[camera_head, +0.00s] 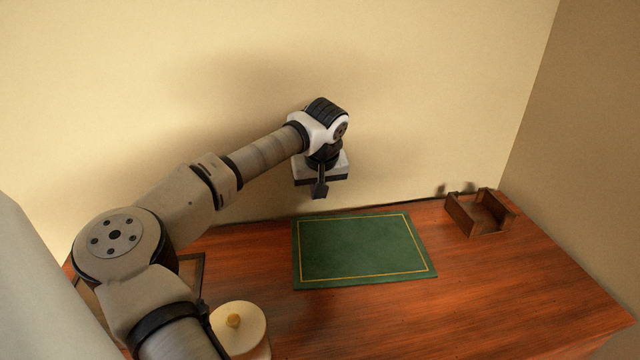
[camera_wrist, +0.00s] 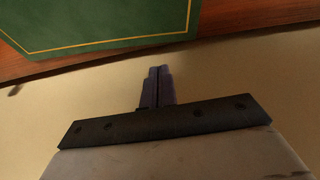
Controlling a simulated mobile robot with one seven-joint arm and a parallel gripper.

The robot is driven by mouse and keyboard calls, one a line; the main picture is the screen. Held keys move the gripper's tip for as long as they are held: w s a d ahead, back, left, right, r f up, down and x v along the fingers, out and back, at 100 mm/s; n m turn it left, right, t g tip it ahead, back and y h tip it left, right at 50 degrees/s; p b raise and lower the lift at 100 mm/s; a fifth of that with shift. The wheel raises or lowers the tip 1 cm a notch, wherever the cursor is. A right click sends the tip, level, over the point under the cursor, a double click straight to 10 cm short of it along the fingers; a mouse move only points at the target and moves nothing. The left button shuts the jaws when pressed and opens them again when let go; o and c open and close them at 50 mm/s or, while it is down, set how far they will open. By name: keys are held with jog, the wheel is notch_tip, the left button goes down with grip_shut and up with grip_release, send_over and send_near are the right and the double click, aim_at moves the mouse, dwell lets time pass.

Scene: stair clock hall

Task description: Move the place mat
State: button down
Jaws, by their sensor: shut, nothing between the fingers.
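The place mat (camera_head: 360,248) is a flat green rectangle with a thin gold border line. It lies on the reddish wooden table top, close to its back edge. Part of the mat (camera_wrist: 110,20) also shows at the top of the wrist view. My gripper (camera_head: 319,192) hangs above and behind the mat's back left corner, near the wall, apart from the mat. Its two fingers (camera_wrist: 158,75) are together with nothing between them. The whole mat is in sight in the head view.
A small open wooden holder (camera_head: 480,212) stands at the back right of the table (camera_head: 500,290). A round cream lidded pot (camera_head: 245,335) with a yellowish knob stands at the front left. A framed flat thing (camera_head: 192,270) is partly hidden behind my arm. The front right is clear.

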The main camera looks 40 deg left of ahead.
aim_at(316, 216)
jog(key=x, duration=0.6)
jog(key=shift+w+f+p, duration=0.15)
jog(key=shift+f+p, duration=0.05)
jog(key=shift+p, duration=0.15)
